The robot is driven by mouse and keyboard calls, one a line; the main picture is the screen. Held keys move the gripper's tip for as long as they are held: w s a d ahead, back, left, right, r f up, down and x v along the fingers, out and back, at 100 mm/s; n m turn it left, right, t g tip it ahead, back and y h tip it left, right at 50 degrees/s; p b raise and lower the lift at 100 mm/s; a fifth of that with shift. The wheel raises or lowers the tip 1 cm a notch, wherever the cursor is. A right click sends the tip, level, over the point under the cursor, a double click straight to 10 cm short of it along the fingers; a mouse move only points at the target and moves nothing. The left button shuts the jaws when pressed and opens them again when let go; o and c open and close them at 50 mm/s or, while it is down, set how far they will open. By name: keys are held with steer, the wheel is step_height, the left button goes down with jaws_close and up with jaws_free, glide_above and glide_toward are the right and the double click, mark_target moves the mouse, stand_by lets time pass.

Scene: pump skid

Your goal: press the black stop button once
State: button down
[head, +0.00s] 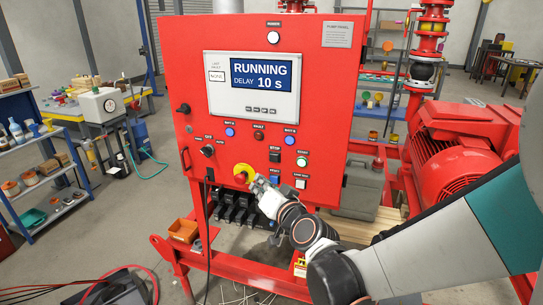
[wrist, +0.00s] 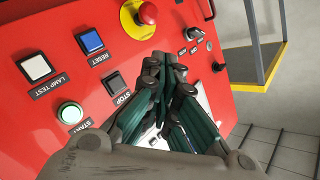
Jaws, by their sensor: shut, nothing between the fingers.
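The black stop button (head: 275,157) sits on the red pump panel (head: 330,100), above the blue reset button (head: 275,179). In the wrist view the square black stop button (wrist: 116,84) is plainly seen, left of my fingers, with its STOP label beside it. My gripper (head: 258,184) is shut and empty in front of the panel. Its fingertips (wrist: 165,66) appear right of the stop button and below the red emergency knob (wrist: 147,13) in the wrist view. I cannot tell whether the fingertips touch the panel.
The emergency knob on its yellow ring (head: 241,175) is close left of my fingers. The green start button (head: 301,162) and white lamp test button (head: 300,184) are to the right. The display (head: 260,80) reads RUNNING, delay 10 s. A red motor (head: 455,150) stands at right.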

steer(key=shift+w+d, duration=0.5)
steer(key=shift+w, duration=0.85)
steer(key=shift+w+d, duration=0.45)
steer(key=shift+w, duration=0.85)
steer(key=shift+w+d, duration=0.5)
steer(key=shift+w, duration=0.85)
steer(key=shift+w+d, duration=0.15)
steer(key=shift+w, duration=0.25)
steer(key=shift+w+d+b, duration=0.15)
steer(key=shift+w+b, duration=0.15)
steer(key=shift+w, duration=0.1)
steer(key=shift+s, duration=0.15)
steer(key=shift+s+a, duration=0.3)
steer(key=shift+s, duration=0.4)
steer(key=s, duration=0.1)
steer(key=s+a, duration=0.1)
steer(key=s, duration=0.2)
steer(key=shift+s+a, duration=0.35)
